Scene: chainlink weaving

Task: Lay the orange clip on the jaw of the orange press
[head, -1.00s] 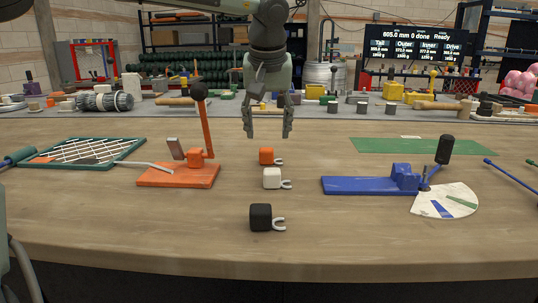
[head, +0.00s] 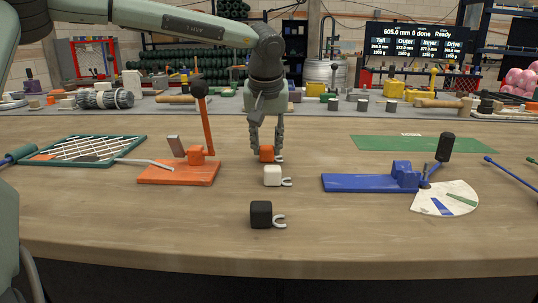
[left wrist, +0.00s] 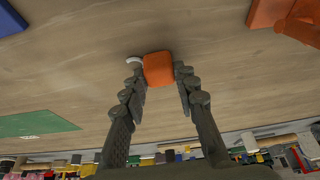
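The orange clip (head: 266,153) is a small orange block with a pale hook on its side, at the table's middle. My left gripper (head: 267,148) points down over it, one finger on each side. In the left wrist view the fingertips meet both sides of the orange block (left wrist: 158,69). The clip appears still at table height. The orange press (head: 178,176) stands left of it, with an orange jaw block (head: 197,156), a grey plate and an upright lever with a dark knob (head: 199,89). My right gripper is out of view.
A white clip (head: 271,176) and a black clip (head: 260,214) stand in front of the orange one. A blue press (head: 370,184) is on the right, a green mat (head: 400,145) behind it. A green-framed mesh (head: 90,150) lies at the left.

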